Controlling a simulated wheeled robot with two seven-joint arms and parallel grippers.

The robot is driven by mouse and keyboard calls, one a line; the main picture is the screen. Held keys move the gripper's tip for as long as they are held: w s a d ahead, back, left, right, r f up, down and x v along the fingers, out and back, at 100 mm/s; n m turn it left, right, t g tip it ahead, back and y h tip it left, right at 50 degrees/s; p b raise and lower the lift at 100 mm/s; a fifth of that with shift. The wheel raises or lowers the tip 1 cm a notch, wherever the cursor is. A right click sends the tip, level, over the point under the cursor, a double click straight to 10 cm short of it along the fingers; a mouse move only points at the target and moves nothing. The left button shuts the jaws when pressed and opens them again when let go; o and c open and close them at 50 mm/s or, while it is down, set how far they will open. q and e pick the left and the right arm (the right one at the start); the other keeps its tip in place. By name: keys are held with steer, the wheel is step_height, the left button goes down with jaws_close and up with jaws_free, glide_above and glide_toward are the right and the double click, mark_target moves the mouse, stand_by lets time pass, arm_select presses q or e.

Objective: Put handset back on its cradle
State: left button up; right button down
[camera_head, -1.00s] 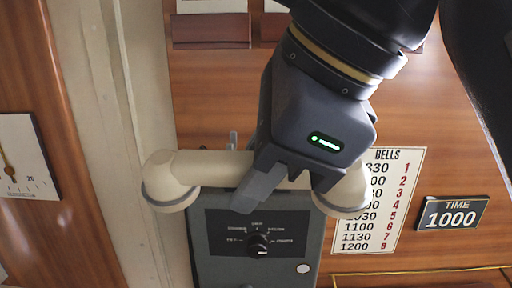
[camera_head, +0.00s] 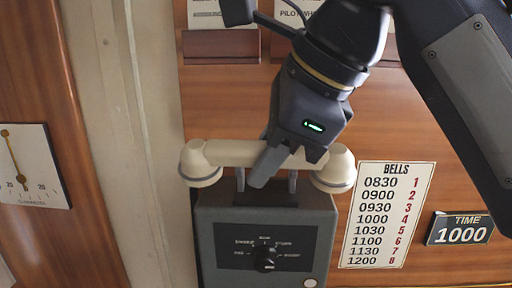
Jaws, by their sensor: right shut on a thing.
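The cream handset (camera_head: 232,153) lies level across the top of the grey phone box, with a round cup at each end. The grey box (camera_head: 218,219) has a dark dial panel on its front. Upright cradle prongs (camera_head: 240,180) stand on top of the box, below and behind the handset's bar. My right gripper (camera_head: 285,165) is shut on the handset near its middle right. I cannot tell whether the bar touches the prongs. My left gripper does not show.
A bells chart (camera_head: 386,214) and a time plate (camera_head: 460,229) are on the wooden wall to the right. A round-scaled gauge (camera_head: 32,168) is at the left. A pale vertical post (camera_head: 125,120) stands left of the box.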

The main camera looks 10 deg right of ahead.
steer(key=w+d, duration=0.1)
steer(key=w, duration=0.2)
steer(key=w+f+p, duration=0.1)
steer(key=w, duration=0.2)
steer(key=w+d+f, duration=0.1)
steer(key=w, duration=0.1)
steer(key=shift+w+d+f+p, duration=0.2)
steer(key=shift+w+d+p, duration=0.1)
steer(key=shift+w, duration=0.1)
steer(key=shift+s+f, duration=0.2)
steer(key=shift+f, duration=0.1)
steer(key=shift+w+f, duration=0.1)
steer(key=shift+w, duration=0.05)
steer(key=shift+f, duration=0.35)
steer(key=c, duration=1.2)
jaws_free()
steer(key=shift+o, duration=0.2)
